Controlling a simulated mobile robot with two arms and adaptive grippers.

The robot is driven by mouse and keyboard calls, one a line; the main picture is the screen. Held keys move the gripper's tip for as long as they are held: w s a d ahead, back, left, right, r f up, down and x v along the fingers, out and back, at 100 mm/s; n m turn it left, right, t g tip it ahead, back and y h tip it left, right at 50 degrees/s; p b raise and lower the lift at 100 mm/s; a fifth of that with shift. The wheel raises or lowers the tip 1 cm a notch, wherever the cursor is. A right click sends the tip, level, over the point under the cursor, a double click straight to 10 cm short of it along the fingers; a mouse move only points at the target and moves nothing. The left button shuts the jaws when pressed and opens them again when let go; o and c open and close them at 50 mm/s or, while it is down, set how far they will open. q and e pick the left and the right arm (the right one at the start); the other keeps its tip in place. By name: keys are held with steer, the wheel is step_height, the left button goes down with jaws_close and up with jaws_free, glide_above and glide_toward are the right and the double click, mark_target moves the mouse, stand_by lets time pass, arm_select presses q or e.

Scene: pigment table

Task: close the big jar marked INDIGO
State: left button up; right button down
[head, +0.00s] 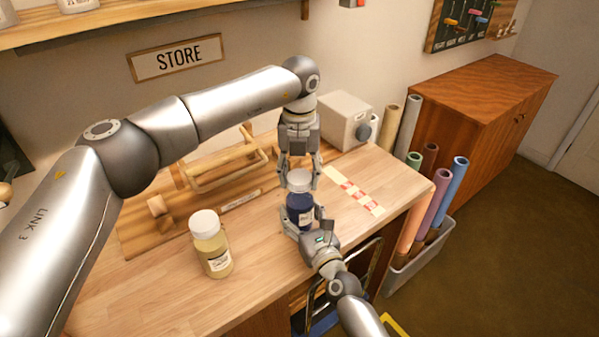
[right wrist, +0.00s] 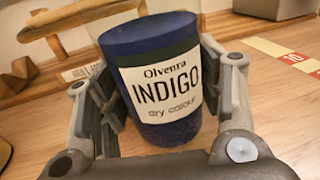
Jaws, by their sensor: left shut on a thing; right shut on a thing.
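The INDIGO jar (head: 299,216) is dark blue with a white label and stands near the front edge of the table. It fills the middle of the right wrist view (right wrist: 150,50), where its upper rim shows with no lid on it. My right gripper (head: 305,222) is shut around the jar's body; its fingers flank the jar in the right wrist view (right wrist: 160,105). My left gripper (head: 300,184) points down and is shut on a white lid (head: 299,177) right above the jar. The gap between lid and jar is hard to see in the head view.
A yellow jar (head: 213,252) with a white lid stands to the left. A wooden rack (head: 225,170) and a grey device (head: 346,120) are behind. A red-and-white marked strip (head: 355,192) lies to the right. A bin (head: 405,275) of coloured rolls stands beyond the table's right edge.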

arm_select(q)
steer(key=m, duration=0.3)
steer(key=shift+m, duration=0.3)
steer(key=m, duration=0.4)
steer(key=shift+m, duration=0.4)
steer(key=m, duration=0.6)
steer(key=shift+w+m, duration=0.1)
steer(key=shift+m, duration=0.3)
steer(key=m, duration=1.1)
steer(key=shift+m, duration=0.3)
steer(key=o, duration=1.2)
step_height(320, 180, up, 12)
steer(key=shift+f, duration=0.1)
